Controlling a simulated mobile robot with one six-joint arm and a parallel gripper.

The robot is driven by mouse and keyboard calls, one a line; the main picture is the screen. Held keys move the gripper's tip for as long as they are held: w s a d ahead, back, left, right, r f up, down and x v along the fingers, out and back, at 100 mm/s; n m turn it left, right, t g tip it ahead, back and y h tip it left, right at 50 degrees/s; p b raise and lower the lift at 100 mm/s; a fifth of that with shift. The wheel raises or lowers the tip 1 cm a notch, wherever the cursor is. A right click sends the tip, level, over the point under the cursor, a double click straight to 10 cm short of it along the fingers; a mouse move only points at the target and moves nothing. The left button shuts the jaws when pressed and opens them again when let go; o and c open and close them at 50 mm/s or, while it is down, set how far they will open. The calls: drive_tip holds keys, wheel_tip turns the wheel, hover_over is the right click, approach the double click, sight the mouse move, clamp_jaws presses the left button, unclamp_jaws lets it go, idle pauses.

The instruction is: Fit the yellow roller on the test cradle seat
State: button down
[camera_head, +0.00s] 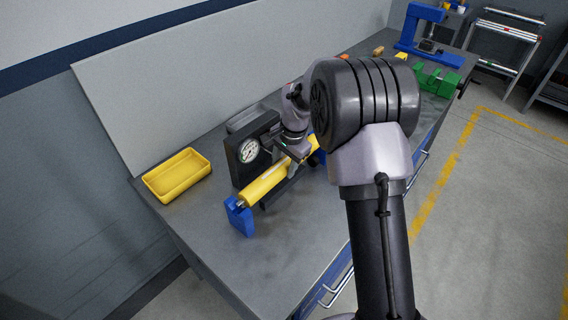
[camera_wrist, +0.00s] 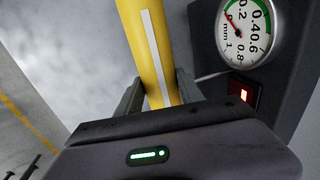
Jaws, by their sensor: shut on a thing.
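The yellow roller (camera_head: 265,183) lies lengthwise over the bench beside the dial gauge. Its near end is at a blue cradle support (camera_head: 239,216); I cannot tell whether it rests in it or sits just above. Its far end reaches another blue part (camera_head: 318,156), mostly hidden behind my arm. My gripper (camera_head: 291,160) is shut on the roller towards its far half. In the wrist view the roller (camera_wrist: 148,50), with a pale stripe along it, passes between the two fingers (camera_wrist: 160,92).
The dial gauge (camera_head: 249,151) on its dark block stands close behind the roller. A yellow tray (camera_head: 178,176) is at the left. A green vise (camera_head: 436,80) and a blue press (camera_head: 428,36) stand at the bench's far end. The bench front (camera_head: 300,235) is clear.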

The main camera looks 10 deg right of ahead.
drive_tip(key=shift+f+b, duration=0.65)
drive_tip(key=shift+f, duration=0.3)
drive_tip(key=c, duration=0.7)
unclamp_jaws()
drive_tip(key=shift+o, duration=0.6)
drive_tip(key=o, duration=0.3)
drive_tip(key=shift+r, duration=0.1)
